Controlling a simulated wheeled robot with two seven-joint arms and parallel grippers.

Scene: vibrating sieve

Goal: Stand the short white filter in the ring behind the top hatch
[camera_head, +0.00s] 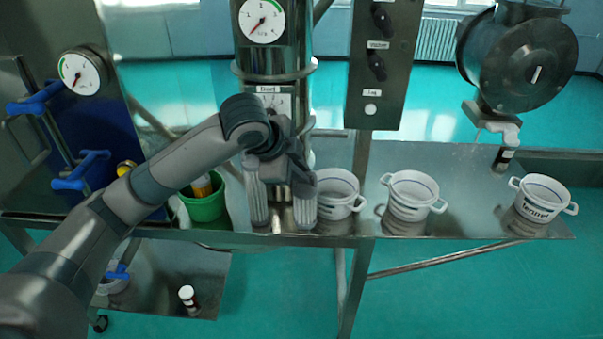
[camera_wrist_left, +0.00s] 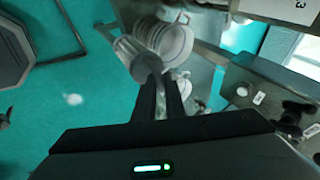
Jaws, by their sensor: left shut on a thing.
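My left gripper (camera_head: 280,190) is over the front part of the steel table, below the upright cylinder. Its two dark fingers (camera_wrist_left: 160,92) are close together in the left wrist view. They appear shut on a short pale ribbed filter (camera_head: 304,207), which also shows at their tips in the left wrist view (camera_wrist_left: 130,55). Another pale ribbed cylinder (camera_head: 256,200) shows just left of the gripper in the head view. The upright steel cylinder (camera_head: 270,62) carries a gauge and a label. I cannot make out the ring behind the hatch. My right gripper is not in view.
White two-handled pots (camera_head: 411,196) stand along the steel table (camera_head: 462,200), one close right of the gripper. A green bucket (camera_head: 207,207) is on the left. A control panel (camera_head: 383,60) and a round steel housing (camera_head: 520,65) stand behind. Blue-handled clamps (camera_head: 80,170) are at left.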

